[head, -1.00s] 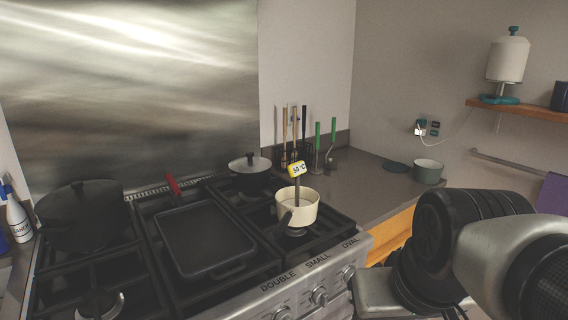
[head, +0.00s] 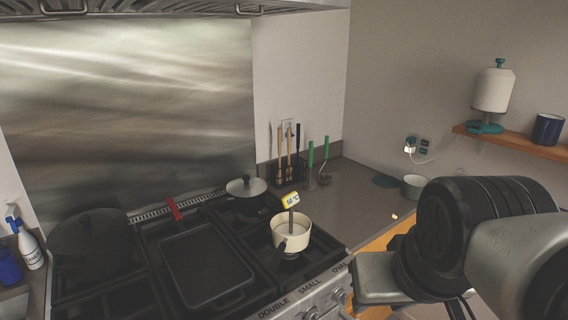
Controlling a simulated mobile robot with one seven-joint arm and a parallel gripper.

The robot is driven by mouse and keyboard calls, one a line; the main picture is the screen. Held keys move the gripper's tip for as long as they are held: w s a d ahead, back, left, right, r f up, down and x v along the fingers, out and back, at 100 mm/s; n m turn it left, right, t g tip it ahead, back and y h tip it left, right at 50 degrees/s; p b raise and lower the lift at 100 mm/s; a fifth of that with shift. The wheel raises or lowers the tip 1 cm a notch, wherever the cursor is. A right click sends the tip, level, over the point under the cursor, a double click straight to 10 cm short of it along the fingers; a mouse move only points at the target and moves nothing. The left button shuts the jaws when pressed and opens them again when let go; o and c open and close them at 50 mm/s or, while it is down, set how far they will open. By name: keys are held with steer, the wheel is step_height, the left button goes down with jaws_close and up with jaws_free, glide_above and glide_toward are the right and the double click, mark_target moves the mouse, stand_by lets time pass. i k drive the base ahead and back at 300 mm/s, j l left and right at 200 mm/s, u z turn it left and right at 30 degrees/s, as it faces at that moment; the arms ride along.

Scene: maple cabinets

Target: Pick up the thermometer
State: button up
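The thermometer (head: 291,203) has a yellow-edged display that reads about 50 °C and a dark stem. It stands upright in a small cream saucepan (head: 291,235) on the right part of the stove. The lower end of the stem is hidden inside the pan. My arm shows at the lower right, well to the right of the pan and apart from it. I cannot make out my gripper's fingers in this view.
A black griddle pan (head: 205,266), a lidded pan (head: 246,187) and a large dark pot (head: 92,242) share the stove. A wooden shelf (head: 520,142) is at upper right.

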mark_target(289, 200)
steer(key=l+u, duration=0.1)
steer(key=u, duration=0.25)
steer(key=i+l+u, duration=0.1)
steer(key=u, duration=0.25)
steer(key=i+l+u, duration=0.1)
steer(key=u, duration=0.25)
steer(key=i+l+u, duration=0.1)
steer(key=l+u, duration=0.15)
steer(key=l, duration=0.3)
steer(key=l+u, duration=0.25)
steer(key=l, duration=0.35)
steer(key=i+l, duration=0.1)
steer(key=l, duration=0.8)
